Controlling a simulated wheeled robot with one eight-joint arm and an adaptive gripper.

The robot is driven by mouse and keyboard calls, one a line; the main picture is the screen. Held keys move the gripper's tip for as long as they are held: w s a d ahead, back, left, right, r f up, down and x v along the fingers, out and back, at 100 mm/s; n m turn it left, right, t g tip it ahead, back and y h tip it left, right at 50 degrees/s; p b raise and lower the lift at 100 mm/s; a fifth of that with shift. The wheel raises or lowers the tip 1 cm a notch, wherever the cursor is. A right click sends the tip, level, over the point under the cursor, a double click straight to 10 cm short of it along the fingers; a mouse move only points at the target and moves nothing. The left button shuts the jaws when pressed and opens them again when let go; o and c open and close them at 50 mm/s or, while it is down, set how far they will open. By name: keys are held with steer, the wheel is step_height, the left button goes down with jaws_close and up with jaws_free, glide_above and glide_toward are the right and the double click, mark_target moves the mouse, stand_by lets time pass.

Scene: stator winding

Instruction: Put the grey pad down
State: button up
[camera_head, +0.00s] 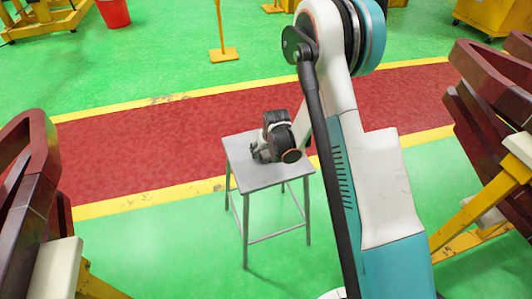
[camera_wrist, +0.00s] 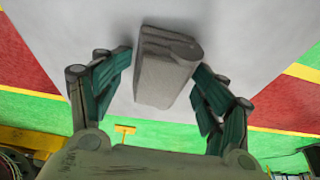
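The grey pad (camera_wrist: 163,72) is a thick block with a layered, rounded top edge, seen in the wrist view against the pale top of the small table. It appears to rest on the table top (camera_wrist: 230,25). My gripper (camera_wrist: 160,64) has its two teal-lined fingers spread on either side of the pad. A gap shows at the left finger and a narrower one at the right, so it looks open around the pad. In the head view my gripper (camera_head: 261,152) is low over the grey table (camera_head: 262,179); the pad cannot be made out there.
Dark red frames with pale blocks stand at the left (camera_head: 28,165) and right (camera_head: 495,110). A red bucket (camera_head: 114,13) and a yellow post (camera_head: 223,40) stand farther back.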

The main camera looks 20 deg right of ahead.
steer(key=s+r+p, duration=0.1)
steer(key=s+r, duration=0.4)
steer(key=r, duration=0.5)
steer(key=s+r+t+p, duration=0.15)
steer(key=s+r, duration=0.35)
steer(key=r, duration=0.6)
steer(key=s+r+p, duration=0.2)
steer(key=s+r, duration=0.3)
steer(key=r, duration=0.5)
steer(key=s+r, duration=0.3)
steer(key=s, duration=0.6)
steer(key=s+r+t, duration=0.1)
steer(key=s+r, duration=0.2)
steer(key=s, duration=0.6)
steer(key=shift+r, duration=0.3)
steer(key=shift+o, duration=0.4)
